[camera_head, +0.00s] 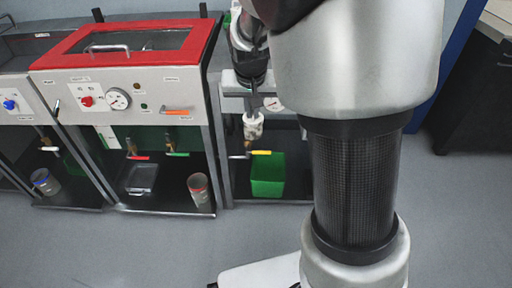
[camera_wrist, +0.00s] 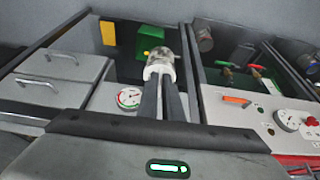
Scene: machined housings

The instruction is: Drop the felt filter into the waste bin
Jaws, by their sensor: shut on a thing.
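My gripper (camera_head: 253,113) points down in the head view, in front of the right-hand machine bay. It is shut on a pale, speckled, roughly cylindrical piece, which I take to be the felt filter (camera_head: 253,129). In the wrist view the two dark fingers (camera_wrist: 161,78) hold the filter (camera_wrist: 160,61) at their tips. A green open bin (camera_head: 267,176), likely the waste bin, stands low in the bay, below and slightly right of the filter. The bin also shows in the wrist view (camera_wrist: 152,37), partly hidden behind the filter. The filter is above the bin and apart from it.
A yellow-handled valve (camera_head: 260,152) sits just above the bin. A gauge (camera_head: 272,103) is on the panel beside my gripper. Left stands a red-lidded machine (camera_head: 60,62), with a red-rimmed container (camera_head: 199,190) and a metal tray (camera_head: 141,179) below. A yellow object (camera_wrist: 108,33) shows in the wrist view.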

